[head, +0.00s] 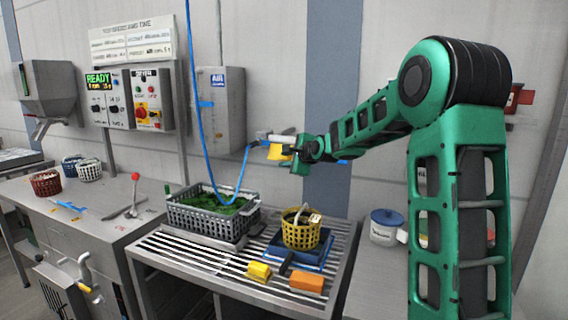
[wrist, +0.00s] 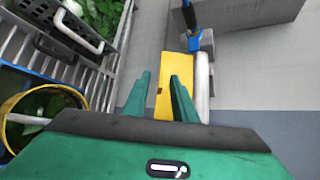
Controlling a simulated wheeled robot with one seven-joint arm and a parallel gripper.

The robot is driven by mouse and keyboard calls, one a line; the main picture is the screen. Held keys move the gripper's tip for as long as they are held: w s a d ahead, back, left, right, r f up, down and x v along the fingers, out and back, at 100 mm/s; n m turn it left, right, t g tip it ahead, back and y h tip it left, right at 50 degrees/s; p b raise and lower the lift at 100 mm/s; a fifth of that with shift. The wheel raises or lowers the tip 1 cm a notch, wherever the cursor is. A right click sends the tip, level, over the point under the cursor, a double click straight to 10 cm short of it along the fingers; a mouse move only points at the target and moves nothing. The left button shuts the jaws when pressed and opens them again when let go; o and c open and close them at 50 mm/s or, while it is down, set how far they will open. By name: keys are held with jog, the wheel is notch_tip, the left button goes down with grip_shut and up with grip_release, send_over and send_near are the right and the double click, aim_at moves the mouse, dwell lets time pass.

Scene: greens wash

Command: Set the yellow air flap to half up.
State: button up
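The yellow air flap (head: 275,152) hangs below a short pale pipe (head: 277,138) in front of the wall, near the grey AIR box. In the wrist view the flap (wrist: 162,100) is a flat yellow plate beside the pale pipe (wrist: 202,85). My gripper (wrist: 160,78) is open, with its two green fingers apart. The right finger covers part of the flap; the left finger is clear of it. I cannot tell whether either finger touches it. In the head view my gripper (head: 291,160) is right at the flap, mostly hidden by its own wrist.
A blue hose (head: 205,150) hangs by the AIR box (head: 220,120). Below, a slatted table (head: 190,268) holds a grey crate (head: 188,222) of greens, a yellow basket (head: 300,235) on a blue scale, and yellow (head: 259,271) and orange (head: 307,282) blocks.

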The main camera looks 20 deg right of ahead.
jog(key=v, duration=0.9)
jog(key=shift+s, duration=0.3)
jog(key=s+f+n+g, duration=0.4)
jog(key=s+f+n, duration=0.1)
jog(key=s, duration=1.1)
jog(key=s+a+f+n+g, duration=0.1)
jog(key=s+f+n+g, duration=0.4)
jog(key=s, duration=1.1)
jog(key=s+a+f+n+g, duration=0.1)
jog(key=s+f+n+g, duration=0.4)
jog(key=s+f, duration=0.4)
jog(key=s, duration=0.7)
jog(key=shift+n, duration=0.4)
jog(key=shift+s, duration=0.1)
jog(key=shift+w+f, duration=0.3)
jog(key=shift+w, duration=0.35)
